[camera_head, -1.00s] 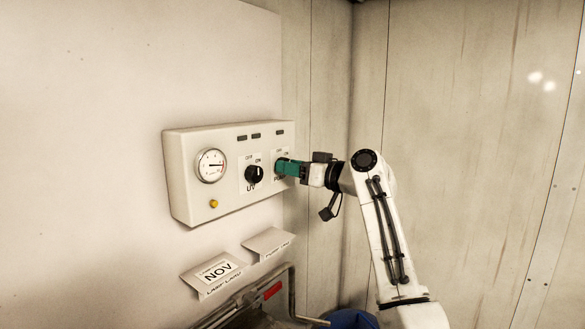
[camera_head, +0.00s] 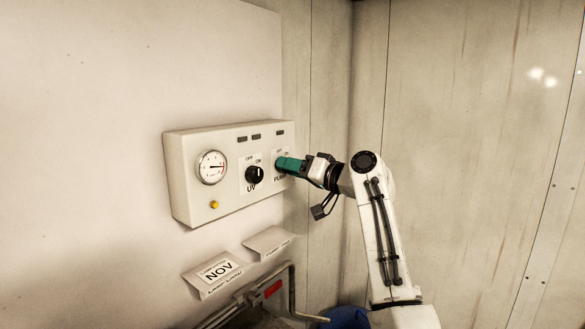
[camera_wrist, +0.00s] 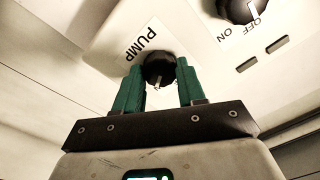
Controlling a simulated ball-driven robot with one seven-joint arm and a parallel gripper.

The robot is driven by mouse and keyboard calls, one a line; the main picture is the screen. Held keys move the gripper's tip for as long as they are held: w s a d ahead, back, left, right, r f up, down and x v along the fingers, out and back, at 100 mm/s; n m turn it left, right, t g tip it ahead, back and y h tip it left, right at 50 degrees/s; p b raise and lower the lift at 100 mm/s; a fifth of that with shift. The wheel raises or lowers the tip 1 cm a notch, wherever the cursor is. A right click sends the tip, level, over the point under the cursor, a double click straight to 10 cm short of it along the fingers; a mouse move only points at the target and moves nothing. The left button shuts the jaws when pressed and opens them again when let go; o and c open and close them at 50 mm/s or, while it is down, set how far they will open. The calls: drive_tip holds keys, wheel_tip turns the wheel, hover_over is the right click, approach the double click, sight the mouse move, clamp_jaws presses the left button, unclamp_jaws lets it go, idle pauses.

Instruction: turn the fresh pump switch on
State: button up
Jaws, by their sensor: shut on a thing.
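The pump switch is a black rotary knob (camera_wrist: 158,68) beside the printed word PUMP in the wrist view. My gripper (camera_wrist: 157,82) has its two green fingers on either side of this knob, shut on it. In the head view my gripper (camera_head: 284,164) reaches the right end of the control box (camera_head: 222,198) and covers the pump knob. The knob's white mark points toward my gripper's palm in the wrist view. The pump's ON and OFF labels are not readable.
A black UV knob (camera_head: 254,174) sits left of the pump switch; it also shows in the wrist view (camera_wrist: 238,8). A round gauge (camera_head: 211,167) and yellow button (camera_head: 214,205) are further left. Card holders (camera_head: 213,274) and a metal frame with a red label (camera_head: 272,289) are below.

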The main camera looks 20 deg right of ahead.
drive_tip(key=o, duration=1.1)
drive_tip(key=shift+c, duration=0.2)
drive_tip(key=b+v, duration=0.3)
drive_tip(key=v, duration=0.7)
drive_tip(key=shift+s+d, duration=0.3)
drive_tip(key=shift+f, duration=0.1)
